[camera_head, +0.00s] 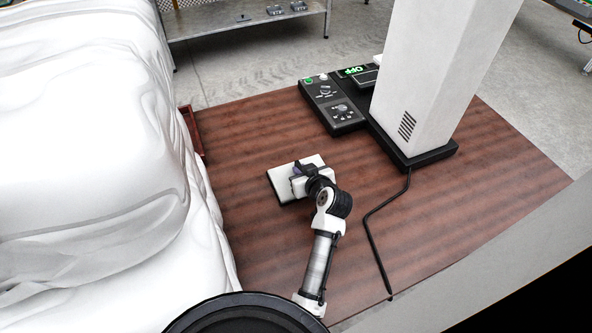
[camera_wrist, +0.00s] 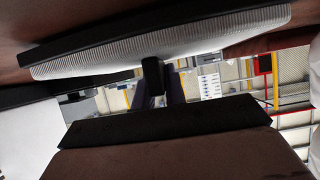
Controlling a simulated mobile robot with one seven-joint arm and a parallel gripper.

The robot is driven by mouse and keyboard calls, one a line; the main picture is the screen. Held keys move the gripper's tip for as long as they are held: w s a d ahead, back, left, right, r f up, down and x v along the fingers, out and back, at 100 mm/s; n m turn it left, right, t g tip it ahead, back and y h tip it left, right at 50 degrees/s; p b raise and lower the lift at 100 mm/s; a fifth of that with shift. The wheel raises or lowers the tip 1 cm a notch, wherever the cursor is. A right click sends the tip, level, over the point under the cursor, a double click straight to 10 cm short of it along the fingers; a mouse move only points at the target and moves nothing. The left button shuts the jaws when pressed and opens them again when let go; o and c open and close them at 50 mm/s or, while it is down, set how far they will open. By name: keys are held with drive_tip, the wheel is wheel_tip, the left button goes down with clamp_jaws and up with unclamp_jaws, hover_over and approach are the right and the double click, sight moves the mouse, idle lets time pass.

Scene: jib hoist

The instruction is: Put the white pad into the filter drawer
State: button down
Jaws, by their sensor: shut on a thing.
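The white pad (camera_head: 281,184) is a flat, pale slab with a thin dark edge, over the brown tabletop in the head view. My gripper (camera_head: 298,172) is shut on it near its right part, and my wrist covers some of it. In the wrist view the pad (camera_wrist: 190,42) spans the top, with a ribbed white face and a black border. A dark finger of my gripper (camera_wrist: 153,76) meets its lower edge. I cannot tell how high the pad is above the table. I cannot clearly pick out the filter drawer in either view.
A white tower with a slotted vent (camera_head: 407,127) stands on a black base at the upper right. Beside it is a black control box (camera_head: 333,104) and a green OFF display (camera_head: 352,71). A black cable (camera_head: 372,235) crosses the brown table (camera_head: 245,140). White draped bulk (camera_head: 80,150) fills the left.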

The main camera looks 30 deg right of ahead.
drive_tip(key=shift+w+f, duration=0.1)
drive_tip(key=shift+f, duration=0.05)
drive_tip(key=shift+s, duration=0.2)
drive_tip(key=c, duration=1.5)
unclamp_jaws()
drive_tip(key=shift+o, duration=0.2)
drive_tip(key=shift+w, duration=0.1)
